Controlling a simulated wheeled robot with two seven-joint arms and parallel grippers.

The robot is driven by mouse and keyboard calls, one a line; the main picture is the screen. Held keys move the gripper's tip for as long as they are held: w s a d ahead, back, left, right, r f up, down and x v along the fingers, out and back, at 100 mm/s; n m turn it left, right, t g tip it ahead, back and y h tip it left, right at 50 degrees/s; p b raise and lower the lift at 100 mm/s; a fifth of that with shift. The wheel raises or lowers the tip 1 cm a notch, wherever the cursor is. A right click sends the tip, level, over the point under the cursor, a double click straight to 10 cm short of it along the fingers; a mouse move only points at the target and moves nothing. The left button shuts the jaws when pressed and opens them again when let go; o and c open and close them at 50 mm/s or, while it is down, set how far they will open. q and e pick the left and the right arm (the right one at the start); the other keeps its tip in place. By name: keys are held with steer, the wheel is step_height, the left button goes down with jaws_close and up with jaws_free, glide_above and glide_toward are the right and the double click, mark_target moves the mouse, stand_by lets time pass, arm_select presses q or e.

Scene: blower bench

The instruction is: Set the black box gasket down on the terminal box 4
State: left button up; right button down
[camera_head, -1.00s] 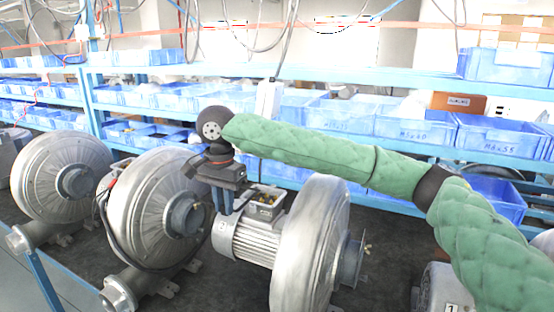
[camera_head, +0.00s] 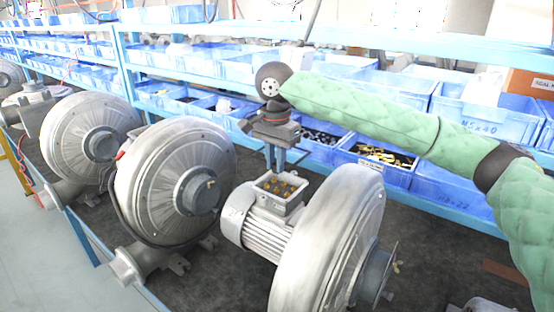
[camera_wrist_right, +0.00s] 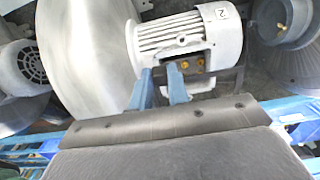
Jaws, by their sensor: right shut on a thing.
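The box is light grey with brass terminals inside. In the right wrist view the fingers (camera_wrist_right: 160,88) stand in front of the terminal box (camera_wrist_right: 196,84), and the motor's end carries a "2" label. The black box gasket is in the right gripper, but its thin shape is hard to make out against the dark surroundings. I cannot tell whether it touches the box. My left gripper is not in view.
A large blower housing (camera_head: 330,240) stands close to the right of the terminal box. Another blower (camera_head: 172,178) stands to its left. Blue bins (camera_head: 385,172) line the shelf behind. The dark bench top (camera_head: 430,262) at right is mostly clear.

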step_height(320, 180, down, 8)
stand_by(1.0)
steer(key=shift+f, duration=1.05)
stand_by(2.0)
steer(key=c, duration=1.3)
jaws_free()
